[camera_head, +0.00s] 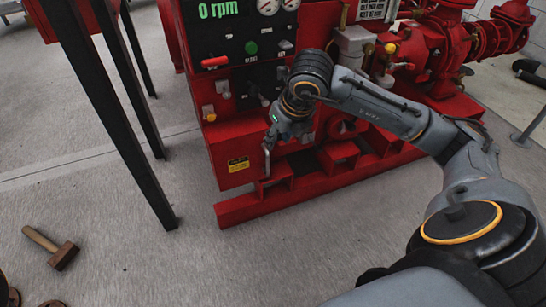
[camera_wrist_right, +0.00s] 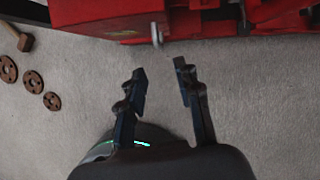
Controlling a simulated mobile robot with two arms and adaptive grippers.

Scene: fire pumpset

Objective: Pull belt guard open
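The red pumpset's lower housing with a yellow label (camera_head: 238,164) faces me in the head view; I cannot tell for sure which red panel is the belt guard. In the right wrist view the red housing's edge (camera_wrist_right: 105,14) crosses the top. A small grey handle-like piece (camera_wrist_right: 156,36) sticks out from it. My right gripper (camera_wrist_right: 160,70) is open and empty, its two fingers apart just short of that piece. In the head view my right gripper (camera_head: 268,152) is in front of the housing, beside the label, partly hidden by its own wrist. My left gripper is not in view.
A control panel with a green "0 rpm" display (camera_head: 218,10) and gauges is above. Dark table legs (camera_head: 112,110) stand at left. A hammer (camera_head: 50,247) lies on the concrete floor, with rusty flanges (camera_wrist_right: 33,81) nearby. The red base skid (camera_head: 290,192) juts out low.

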